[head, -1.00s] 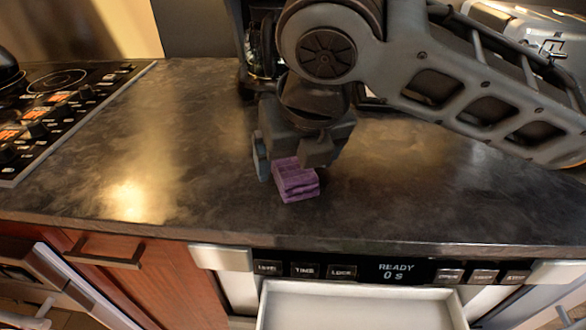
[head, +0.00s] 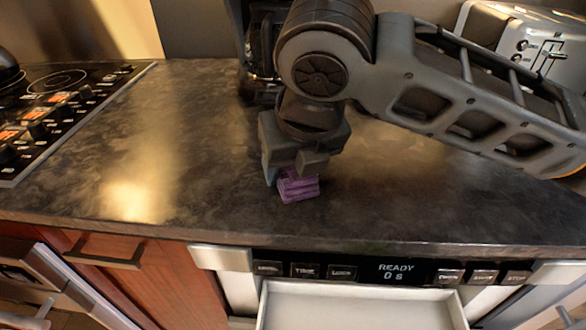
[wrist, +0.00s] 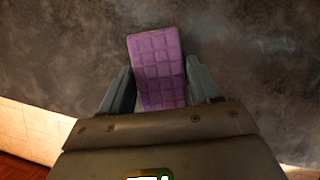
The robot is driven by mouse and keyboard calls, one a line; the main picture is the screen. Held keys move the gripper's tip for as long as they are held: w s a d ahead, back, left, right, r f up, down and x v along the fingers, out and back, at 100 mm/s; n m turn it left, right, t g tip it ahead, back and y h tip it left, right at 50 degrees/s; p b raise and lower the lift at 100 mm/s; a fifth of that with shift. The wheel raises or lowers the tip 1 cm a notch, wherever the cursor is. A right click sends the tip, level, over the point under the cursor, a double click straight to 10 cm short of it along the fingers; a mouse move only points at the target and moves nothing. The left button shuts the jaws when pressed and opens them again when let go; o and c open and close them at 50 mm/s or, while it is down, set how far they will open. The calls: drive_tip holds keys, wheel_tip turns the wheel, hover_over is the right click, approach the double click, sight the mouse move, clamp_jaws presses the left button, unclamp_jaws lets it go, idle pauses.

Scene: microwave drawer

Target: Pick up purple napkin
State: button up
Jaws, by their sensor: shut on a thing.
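The purple napkin (head: 299,190) is a small folded block on the dark countertop, near its front edge. My gripper (head: 291,177) reaches down from above with its fingers at the napkin's two sides, shut on it. In the wrist view, the napkin (wrist: 158,66) shows a quilted face between the two fingers of my gripper (wrist: 160,82). The napkin appears to be at counter level; any gap beneath it cannot be told. The gripper body hides part of its top in the head view.
An open drawer (head: 362,307) sits below the counter front, under a control panel (head: 395,270) reading "READY". A stovetop (head: 62,100) is at left and a toaster (head: 530,40) at back right. A dark appliance (head: 258,60) stands behind my arm. The left counter is clear.

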drive_tip(key=shift+r, duration=0.45)
drive_tip(key=r, duration=0.3)
drive_tip(key=shift+s+d+r, duration=0.1)
drive_tip(key=shift+d+r, duration=0.2)
drive_tip(key=shift+r, duration=0.05)
drive_tip(key=s+d+r, duration=0.4)
drive_tip(key=d+r, duration=0.2)
drive_tip(key=d, duration=0.4)
drive_tip(key=shift+s+r, duration=0.25)
drive_tip(key=shift+s, duration=0.05)
